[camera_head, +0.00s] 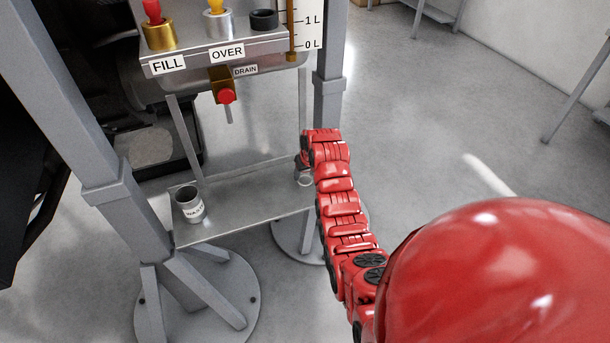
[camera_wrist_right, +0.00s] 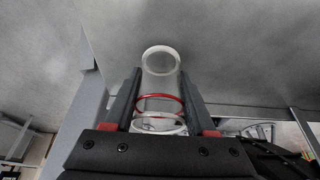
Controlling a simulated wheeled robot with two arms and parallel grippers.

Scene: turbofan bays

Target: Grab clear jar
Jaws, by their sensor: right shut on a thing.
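The clear jar (camera_wrist_right: 160,82) is a see-through cylinder with a pale rim and a red ring around it. In the right wrist view it stands between the two dark fingers of my right gripper (camera_wrist_right: 160,98), which is shut on it. In the head view my right gripper (camera_head: 303,164) is at the right end of the low metal shelf, mostly hidden by my red arm. Only a small part of the clear jar (camera_head: 305,180) shows below it. My left gripper is not in view.
A grey WASTE can (camera_head: 189,205) stands at the left end of the metal shelf (camera_head: 240,205). Grey posts (camera_head: 107,165) frame the stand. Above the shelf hangs a red DRAIN valve (camera_head: 226,97), under a panel labelled FILL and OVER. The floor to the right is open.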

